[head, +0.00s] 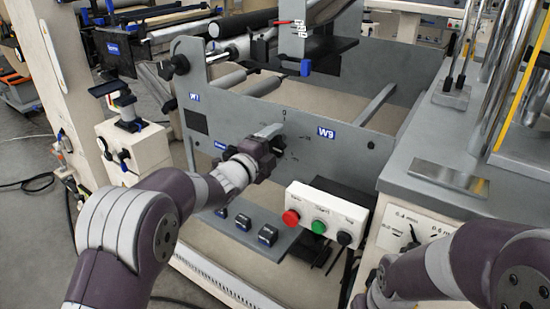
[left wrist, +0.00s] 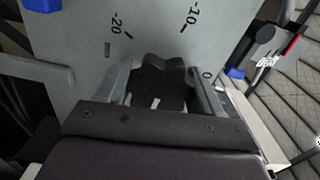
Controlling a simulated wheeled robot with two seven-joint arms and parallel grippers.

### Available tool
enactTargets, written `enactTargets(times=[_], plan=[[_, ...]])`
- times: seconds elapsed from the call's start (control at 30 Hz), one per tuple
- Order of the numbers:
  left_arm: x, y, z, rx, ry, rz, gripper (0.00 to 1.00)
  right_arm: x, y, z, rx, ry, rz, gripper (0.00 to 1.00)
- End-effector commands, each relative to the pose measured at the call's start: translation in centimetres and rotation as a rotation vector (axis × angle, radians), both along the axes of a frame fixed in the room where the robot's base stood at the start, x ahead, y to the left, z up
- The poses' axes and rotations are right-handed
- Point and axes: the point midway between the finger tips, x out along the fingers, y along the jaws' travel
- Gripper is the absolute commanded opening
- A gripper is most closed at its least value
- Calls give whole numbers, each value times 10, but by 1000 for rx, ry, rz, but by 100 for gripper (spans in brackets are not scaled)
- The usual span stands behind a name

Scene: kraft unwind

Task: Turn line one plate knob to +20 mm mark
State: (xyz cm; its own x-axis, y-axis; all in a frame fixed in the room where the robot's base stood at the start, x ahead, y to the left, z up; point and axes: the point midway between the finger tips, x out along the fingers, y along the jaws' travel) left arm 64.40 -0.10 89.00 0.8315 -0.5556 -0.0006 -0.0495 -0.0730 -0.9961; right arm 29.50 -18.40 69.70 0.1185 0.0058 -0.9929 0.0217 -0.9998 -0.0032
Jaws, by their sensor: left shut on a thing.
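The black plate knob (left wrist: 160,80) is lobed and sits on the grey W9 side plate (head: 350,147). In the left wrist view it lies between the two fingers of my left gripper (left wrist: 163,88), which is shut on it. A small white mark shows on the knob near the gripper body. The printed scale reads -20, -10 and 0 around it; the +20 mark cannot be made out. In the head view my left gripper (head: 272,145) is at the plate and covers most of the knob. My right arm shows at the lower right, but its fingers do not.
A white box with red, green and black buttons (head: 326,215) stands close right of my left gripper. Several black-topped blocks (head: 243,222) sit on a ledge below. A grey machine cabinet (head: 440,120) is at the right. Rollers (head: 228,80) lie behind the plate.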

Motion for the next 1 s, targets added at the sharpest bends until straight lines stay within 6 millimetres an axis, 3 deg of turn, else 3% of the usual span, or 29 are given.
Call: enactTargets(times=[0.03,0.5,1.0], plan=[[0,1,-11,35,-20,3,36,0,0,-16,0,0,0,68],[1,1,-8,404,-267,3,36,0,0,-81,0,0,0,68],[0,1,-2,697,-464,2,36,0,0,-121,0,0,0,68]])
